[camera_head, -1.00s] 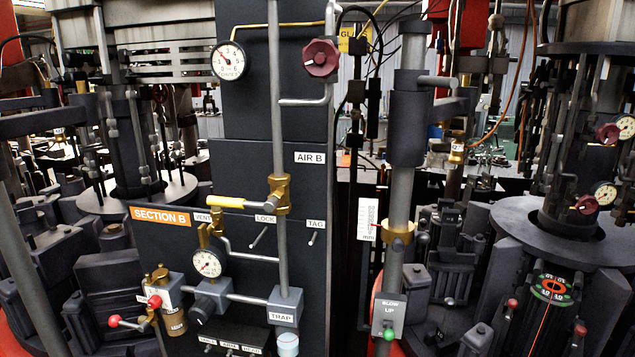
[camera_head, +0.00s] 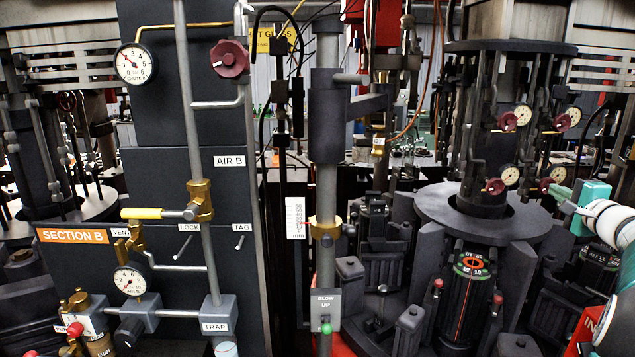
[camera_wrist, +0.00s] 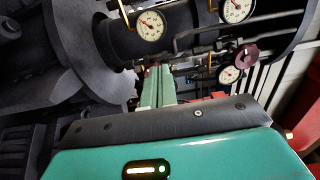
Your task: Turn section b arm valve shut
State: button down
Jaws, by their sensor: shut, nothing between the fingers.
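The section B panel stands at the left in the head view, with an orange SECTION B sign (camera_head: 73,236). Its brass lever valve (camera_head: 201,201) has a yellow handle (camera_head: 142,213) lying level, pointing left. A dark red round knob (camera_head: 230,58) is at the panel's top, under no readable label. I cannot tell which valve is the arm valve. My gripper (camera_head: 562,194) is at the right edge, far from this panel, in front of the right-hand rotary machine. In the wrist view its teal fingers (camera_wrist: 159,74) are together and empty.
The right-hand machine (camera_head: 485,208) carries several gauges and dark red knobs (camera_head: 508,121); gauges (camera_wrist: 151,25) and a knob (camera_wrist: 245,57) show in the wrist view. A grey post (camera_head: 326,180) with a BLOW UP box (camera_head: 325,309) stands between the panel and machine.

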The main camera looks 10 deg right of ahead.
aim_at(547, 186)
jog(key=w+d+m, duration=0.2)
jog(key=w+m, duration=0.3)
jog(key=m, duration=0.7)
jog(key=shift+w+r, duration=0.2)
jog(key=shift+w, duration=0.15)
dwell(0.4)
jog(key=shift+s+d+f, duration=0.1)
jog(key=shift+d+f, duration=0.05)
jog(key=shift+d, duration=0.1)
dwell(0.6)
